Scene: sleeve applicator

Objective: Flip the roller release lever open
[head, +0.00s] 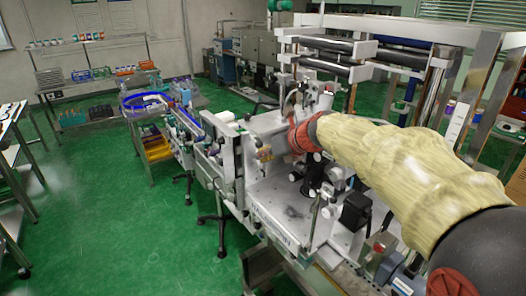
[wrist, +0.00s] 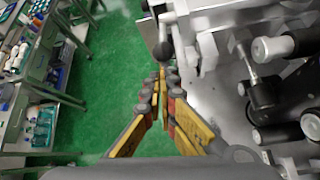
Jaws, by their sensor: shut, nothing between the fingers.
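My gripper (wrist: 160,82) is shut and empty in the wrist view, its yellow and dark fingers meeting at the tips. A dark round knob (wrist: 165,50) sits just beyond the fingertips, beside the pale machine parts; it may be the end of the roller release lever, but I cannot tell for sure. Whether the fingertips touch it is unclear. A thin metal rod (wrist: 245,58) with a black fitting stands further right, clear of the fingers.
Black rollers (wrist: 275,133) with white ends lie right of the gripper in the wrist view. A conveyor (head: 195,135) runs off the machine's left side. A shelf of bottles (wrist: 45,80) stands at left. Green floor (head: 110,220) lies open left of the machine.

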